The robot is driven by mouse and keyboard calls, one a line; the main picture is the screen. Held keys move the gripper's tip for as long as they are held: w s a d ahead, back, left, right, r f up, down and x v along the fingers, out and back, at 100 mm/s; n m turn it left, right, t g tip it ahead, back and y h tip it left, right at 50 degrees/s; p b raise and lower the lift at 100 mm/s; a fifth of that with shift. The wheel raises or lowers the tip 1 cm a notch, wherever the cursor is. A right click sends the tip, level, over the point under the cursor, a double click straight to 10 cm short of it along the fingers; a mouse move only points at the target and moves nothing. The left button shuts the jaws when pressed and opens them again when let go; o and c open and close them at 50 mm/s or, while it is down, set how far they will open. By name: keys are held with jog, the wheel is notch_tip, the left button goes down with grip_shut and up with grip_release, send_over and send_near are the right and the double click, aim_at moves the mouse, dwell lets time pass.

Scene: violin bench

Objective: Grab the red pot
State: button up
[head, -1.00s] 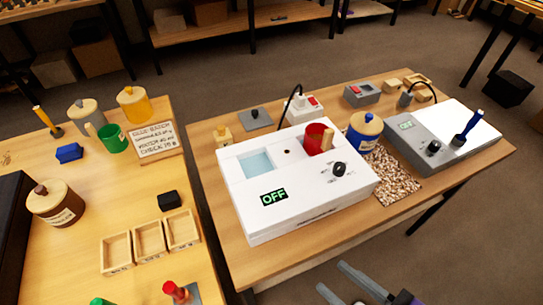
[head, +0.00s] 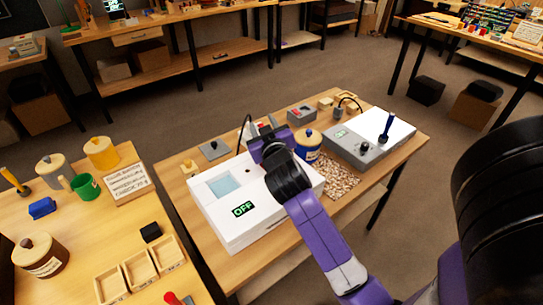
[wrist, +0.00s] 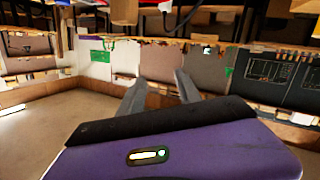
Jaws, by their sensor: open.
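The red pot is not visible now; in the head view my wrist and forearm cover the part of the white box where it stood. The white box (head: 240,226) has a square pale-blue window and a display reading OFF. My gripper (head: 268,142) is over the back right of this box in the head view, and its fingertips are hidden there. In the wrist view my gripper (wrist: 160,78) shows two grey fingers spread apart with nothing between them. No pot shows in the wrist view.
A grey-and-white device (head: 362,140) is further right, beside a patch of brown chips (head: 340,180). The left table holds a green mug (head: 86,187) and wooden trays (head: 140,270).

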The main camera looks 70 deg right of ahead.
jog(key=s+d+r+m+g+y+p, duration=0.2)
jog(key=s+d+m+g+p, duration=0.1)
jog(key=s+d+m+g, duration=0.55)
jog(key=w+a+m+y, duration=0.1)
jog(key=a+m+y, duration=0.1)
jog(key=a+y, duration=0.1)
jog(key=w+a+f+m+g+y+p, duration=0.1)
jog(key=a+m+y, duration=0.2)
jog(key=w+a+m+y+p, duration=0.1)
jog(key=a+m+y, duration=0.2)
jog(key=y, duration=0.1)
jog(key=shift+w+a+f+g, duration=0.15)
jog(key=shift+w+f+g, duration=0.1)
jog(key=shift+f+g, duration=0.1)
jog(key=shift+m, duration=0.25)
jog(key=shift+w+d+f+p, duration=0.15)
jog(key=shift+f+p, duration=0.15)
jog(key=shift+f, duration=0.95)
jog(key=shift+s+d+f+p, duration=0.1)
jog(key=shift+d+f+p, duration=0.15)
jog(key=shift+f, duration=1.05)
jog(key=shift+w+d+f+p, duration=0.1)
jog(key=shift+f+p, duration=0.2)
jog(key=shift+f, duration=0.95)
grip_shut()
